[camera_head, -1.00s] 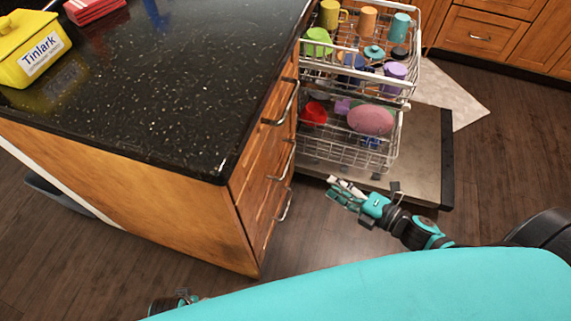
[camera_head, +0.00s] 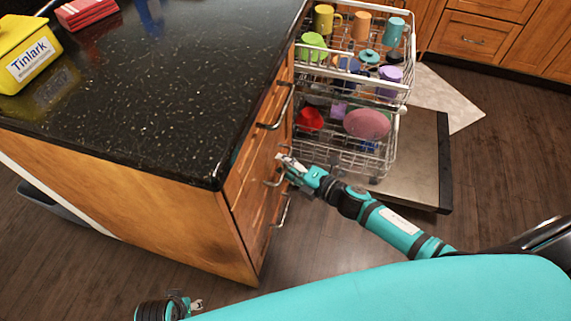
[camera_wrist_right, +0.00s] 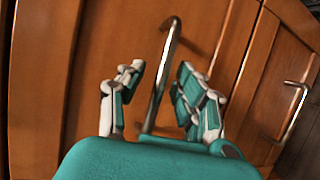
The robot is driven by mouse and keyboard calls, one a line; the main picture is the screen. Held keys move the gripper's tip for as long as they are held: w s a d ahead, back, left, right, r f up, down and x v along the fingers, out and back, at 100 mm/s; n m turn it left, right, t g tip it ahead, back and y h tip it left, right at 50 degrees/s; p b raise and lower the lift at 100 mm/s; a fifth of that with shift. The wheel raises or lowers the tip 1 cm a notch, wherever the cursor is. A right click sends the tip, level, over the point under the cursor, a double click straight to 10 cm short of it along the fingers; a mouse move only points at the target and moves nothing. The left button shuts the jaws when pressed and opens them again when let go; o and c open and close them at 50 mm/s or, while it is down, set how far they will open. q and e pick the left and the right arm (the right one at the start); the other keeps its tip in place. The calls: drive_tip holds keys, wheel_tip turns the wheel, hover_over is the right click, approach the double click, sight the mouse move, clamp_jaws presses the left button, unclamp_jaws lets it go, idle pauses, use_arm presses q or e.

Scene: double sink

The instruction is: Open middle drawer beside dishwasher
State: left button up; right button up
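The middle drawer (camera_head: 251,196) is a wooden front in the stack beside the open dishwasher (camera_head: 430,150), and it looks shut. Its metal bar handle (camera_head: 270,183) is partly hidden by my right gripper (camera_head: 283,167) in the head view. In the right wrist view, the right gripper (camera_wrist_right: 157,95) is open, with a bar handle (camera_wrist_right: 162,70) showing between its spread fingers. I cannot tell whether the fingers touch it. My left gripper (camera_head: 193,304) is low at the bottom left, away from the drawers; its finger opening is too small to judge.
A top drawer handle (camera_head: 279,108) and a bottom drawer handle (camera_head: 282,211) sit above and below. The dishwasher's racks (camera_head: 345,155) are pulled out with dishes, and its door is lowered. The black countertop (camera_head: 150,90) overhangs the drawers. Bare floor (camera_head: 320,235) lies in front.

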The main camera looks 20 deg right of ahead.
use_arm(q)
drive_tip(key=shift+a, duration=0.1)
use_arm(e)
clamp_jaws()
idle(0.4)
